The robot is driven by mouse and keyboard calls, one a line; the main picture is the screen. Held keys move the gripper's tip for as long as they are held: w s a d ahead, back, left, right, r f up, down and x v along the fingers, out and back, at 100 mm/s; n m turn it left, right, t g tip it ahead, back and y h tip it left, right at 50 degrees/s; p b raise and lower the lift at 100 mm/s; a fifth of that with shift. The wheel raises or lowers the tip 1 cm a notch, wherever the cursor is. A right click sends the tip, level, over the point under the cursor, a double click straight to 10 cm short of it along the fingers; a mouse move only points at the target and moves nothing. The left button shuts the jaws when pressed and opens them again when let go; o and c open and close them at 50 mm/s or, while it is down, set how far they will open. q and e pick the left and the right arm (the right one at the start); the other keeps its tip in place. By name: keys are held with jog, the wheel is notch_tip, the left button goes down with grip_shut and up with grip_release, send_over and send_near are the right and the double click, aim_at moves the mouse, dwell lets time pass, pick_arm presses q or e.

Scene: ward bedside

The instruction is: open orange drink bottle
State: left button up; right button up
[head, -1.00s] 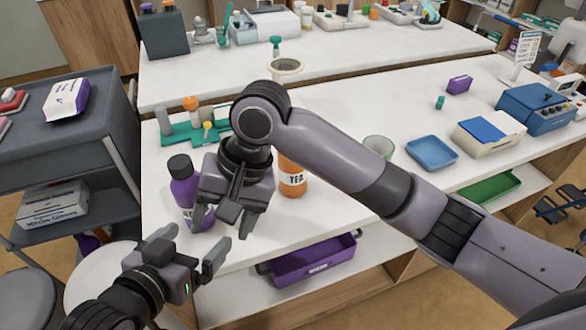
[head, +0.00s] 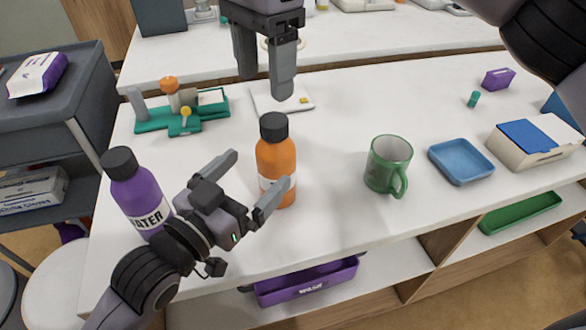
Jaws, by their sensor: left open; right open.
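The orange drink bottle (head: 277,164) stands upright on the white counter with its black cap (head: 273,126) on. My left gripper (head: 252,180) is open at the bottle's lower left. One finger lies in front of the bottle's label and the other is to its left; I cannot tell whether either touches. My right gripper (head: 266,75) is open and empty, above and behind the bottle's cap, pointing down. Its fingers are apart from the cap.
A purple water bottle (head: 139,194) stands left, close to my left wrist. A green mug (head: 387,165) and a blue tray (head: 461,161) stand to the right. A teal rack (head: 155,122) is behind left. The counter (head: 335,130) between bottle and mug is clear.

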aim_at(282, 150)
pick_arm(q)
jog(key=shift+w+d+f, duration=0.4)
jog(key=shift+w+d, duration=0.15)
jog(key=shift+w, duration=0.05)
pick_arm(e)
jog(key=shift+w+d, duration=0.5)
pick_arm(q)
jog(key=shift+x, duration=3.4)
jog(key=shift+r, duration=0.1)
grip_shut()
pick_arm(e)
jog(key=m, duration=0.4)
jog(key=shift+f+m, duration=0.2)
jog(key=shift+m, duration=0.2)
notch_tip(282, 150, down, 8)
jog(key=shift+r, duration=0.15)
